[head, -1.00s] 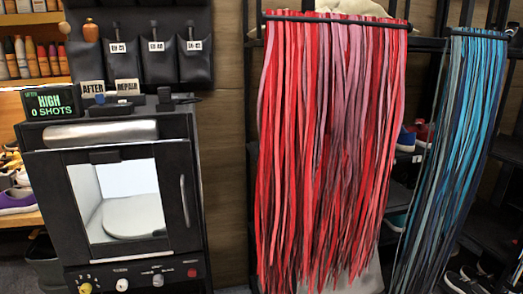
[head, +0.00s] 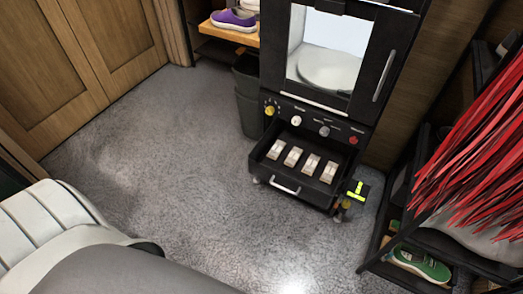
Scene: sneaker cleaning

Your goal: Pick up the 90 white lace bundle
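Several small pale bundles lie in a row in an open black drawer at the bottom of the black cabinet. The drawer (head: 298,188) has a silver handle on its front. The bundles are the leftmost one (head: 276,149), those in the middle (head: 292,156), (head: 310,164) and the rightmost one (head: 329,171). They look white with brownish bands. Their markings are too small to read, so I cannot tell which is the 90 white lace bundle. Neither of my grippers is in view.
The black cabinet (head: 385,50) has a glass window and knobs above the drawer. A black item with a yellow-green bar (head: 357,191) is at the drawer's right. Red laces (head: 475,150) hang over a rack with a green shoe (head: 422,266). Grey floor (head: 180,150) is clear in front.

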